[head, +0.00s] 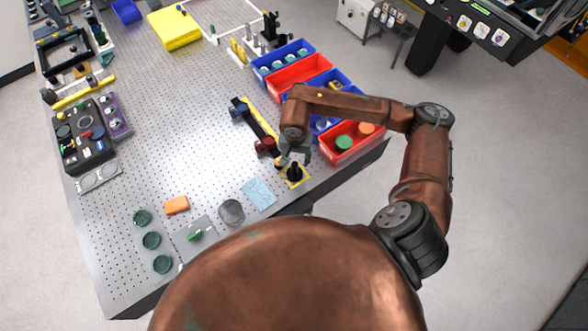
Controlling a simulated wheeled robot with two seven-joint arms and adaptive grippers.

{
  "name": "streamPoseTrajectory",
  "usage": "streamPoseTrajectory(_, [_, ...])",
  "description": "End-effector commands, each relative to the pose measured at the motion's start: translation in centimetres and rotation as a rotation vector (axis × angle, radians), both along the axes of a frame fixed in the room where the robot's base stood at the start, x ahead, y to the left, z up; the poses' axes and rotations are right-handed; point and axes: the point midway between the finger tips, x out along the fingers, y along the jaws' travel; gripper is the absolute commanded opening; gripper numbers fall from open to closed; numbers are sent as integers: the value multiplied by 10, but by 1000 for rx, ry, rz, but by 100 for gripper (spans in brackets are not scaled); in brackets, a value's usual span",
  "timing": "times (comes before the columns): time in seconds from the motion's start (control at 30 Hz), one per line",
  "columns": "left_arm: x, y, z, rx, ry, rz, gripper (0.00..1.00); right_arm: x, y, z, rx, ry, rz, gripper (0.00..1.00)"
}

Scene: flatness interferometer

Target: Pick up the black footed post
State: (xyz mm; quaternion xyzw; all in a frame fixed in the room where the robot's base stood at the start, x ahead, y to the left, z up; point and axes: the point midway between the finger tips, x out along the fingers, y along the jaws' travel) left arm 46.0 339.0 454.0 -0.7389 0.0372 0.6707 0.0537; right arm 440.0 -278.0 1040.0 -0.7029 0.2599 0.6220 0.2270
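A small black post with a wider foot (295,174) stands upright on a yellow-edged square (304,180) near the table's front right edge. My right gripper (284,162) points down just behind and to the left of the post. Its fingers are small and partly merge with what lies behind them, so I cannot tell whether they are open or touching the post. My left gripper is out of view.
Red and blue bins (300,72) line the table's right edge, close to my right arm. A dark bar assembly (256,126) lies left of the gripper. A light blue cloth (259,194), a grey disc (231,212) and an orange block (176,205) lie nearer the front.

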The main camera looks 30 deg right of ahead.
Motion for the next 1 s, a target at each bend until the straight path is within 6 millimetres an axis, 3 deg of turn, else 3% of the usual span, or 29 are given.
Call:
streamPoseTrajectory(0.4, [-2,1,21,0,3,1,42,7,4,-50,5,1,-3,38])
streamPoseTrajectory(0.7, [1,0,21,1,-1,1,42,8,3,-56,4,-1,-2,38])
streamPoseTrajectory(1.0, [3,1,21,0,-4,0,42,8,3,-56,4,-1,-2,18])
